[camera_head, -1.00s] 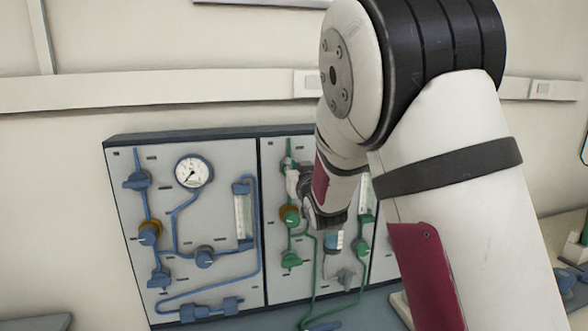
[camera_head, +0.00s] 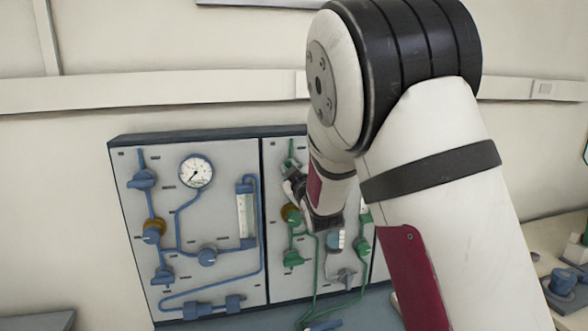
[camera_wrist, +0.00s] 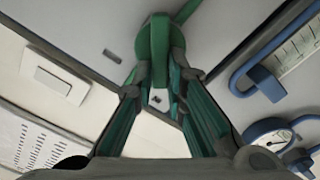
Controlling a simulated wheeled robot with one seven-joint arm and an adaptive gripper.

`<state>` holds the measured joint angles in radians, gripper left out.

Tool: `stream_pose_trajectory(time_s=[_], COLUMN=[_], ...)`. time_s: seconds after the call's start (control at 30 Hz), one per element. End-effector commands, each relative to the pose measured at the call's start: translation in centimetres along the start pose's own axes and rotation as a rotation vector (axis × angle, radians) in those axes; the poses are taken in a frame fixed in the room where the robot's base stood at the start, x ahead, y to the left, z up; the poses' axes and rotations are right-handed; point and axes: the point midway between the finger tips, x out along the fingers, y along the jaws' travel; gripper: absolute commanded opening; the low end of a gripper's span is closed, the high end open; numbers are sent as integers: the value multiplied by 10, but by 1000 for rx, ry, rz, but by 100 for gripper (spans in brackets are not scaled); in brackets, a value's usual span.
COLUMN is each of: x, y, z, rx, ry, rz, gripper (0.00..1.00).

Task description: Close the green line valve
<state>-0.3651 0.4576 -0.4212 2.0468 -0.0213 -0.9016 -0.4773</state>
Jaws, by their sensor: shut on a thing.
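The green line (camera_head: 291,225) runs down the middle panel, with several green fittings along it. In the wrist view a green valve handle (camera_wrist: 158,48) stands between the fingertips of my gripper (camera_wrist: 160,82). Both fingers reach its sides, and the gripper is shut on it. In the head view my gripper (camera_head: 293,187) is at the upper part of the green line, and my wrist and arm hide part of the valve there. The exact handle angle is hard to tell.
A blue line panel with a pressure gauge (camera_head: 196,172) and a flow tube (camera_head: 246,214) is to the left. My arm covers the panel's right side. A bench with blue fittings (camera_head: 563,281) is at the right.

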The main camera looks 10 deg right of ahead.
Motion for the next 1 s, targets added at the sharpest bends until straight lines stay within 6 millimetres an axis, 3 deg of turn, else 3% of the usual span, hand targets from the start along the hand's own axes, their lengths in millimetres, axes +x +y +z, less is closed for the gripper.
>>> stream_pose_trajectory(time_s=[0.6, 1.0], x=[-2, -1], y=[-10, -13], z=[2, 6], rx=[-580, -837], ry=[-1, 0], rz=[-3, -2], gripper=[0, 0])
